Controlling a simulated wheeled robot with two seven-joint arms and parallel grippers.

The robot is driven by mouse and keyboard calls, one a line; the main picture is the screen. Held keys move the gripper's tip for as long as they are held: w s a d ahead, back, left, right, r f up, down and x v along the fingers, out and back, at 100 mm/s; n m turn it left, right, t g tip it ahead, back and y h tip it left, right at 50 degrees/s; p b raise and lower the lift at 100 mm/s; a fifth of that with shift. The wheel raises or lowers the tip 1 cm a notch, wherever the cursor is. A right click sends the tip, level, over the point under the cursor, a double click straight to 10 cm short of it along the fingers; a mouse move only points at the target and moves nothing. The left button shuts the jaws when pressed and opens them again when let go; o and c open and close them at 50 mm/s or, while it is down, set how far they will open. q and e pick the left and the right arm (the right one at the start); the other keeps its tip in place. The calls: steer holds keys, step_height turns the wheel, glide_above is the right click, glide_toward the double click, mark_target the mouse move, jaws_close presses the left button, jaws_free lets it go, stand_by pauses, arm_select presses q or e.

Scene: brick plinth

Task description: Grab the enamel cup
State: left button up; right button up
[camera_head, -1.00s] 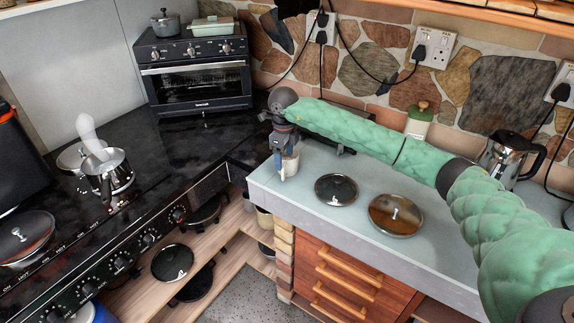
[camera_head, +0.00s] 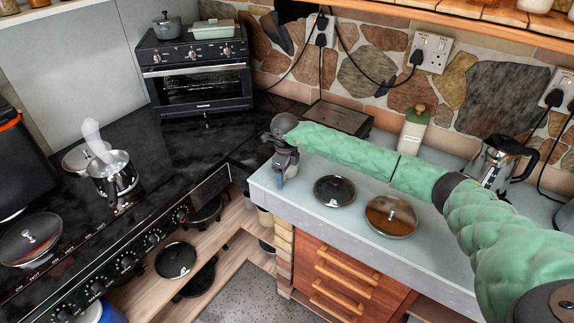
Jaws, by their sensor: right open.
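My right arm reaches in from the right across the pale counter (camera_head: 345,232). My right gripper (camera_head: 281,182) points down at the counter's left end, its fingers low over the surface near the left edge. It is open. I cannot make out the enamel cup clearly now; a pale cup-like shape showed right behind the gripper a second ago, and the gripper and wrist cover that spot. Whether the fingers are around or beside it, I cannot tell. My left gripper is not in view.
Two glass lids, a small one (camera_head: 334,190) and a larger one (camera_head: 391,216), lie on the counter below my arm. A green-lidded bottle (camera_head: 413,130) and a kettle (camera_head: 497,160) stand behind it. A black stove (camera_head: 150,215) with a steel pot (camera_head: 114,177) is left.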

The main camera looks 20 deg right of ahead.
steer(key=shift+f, duration=0.1)
steer(key=c, duration=1.3)
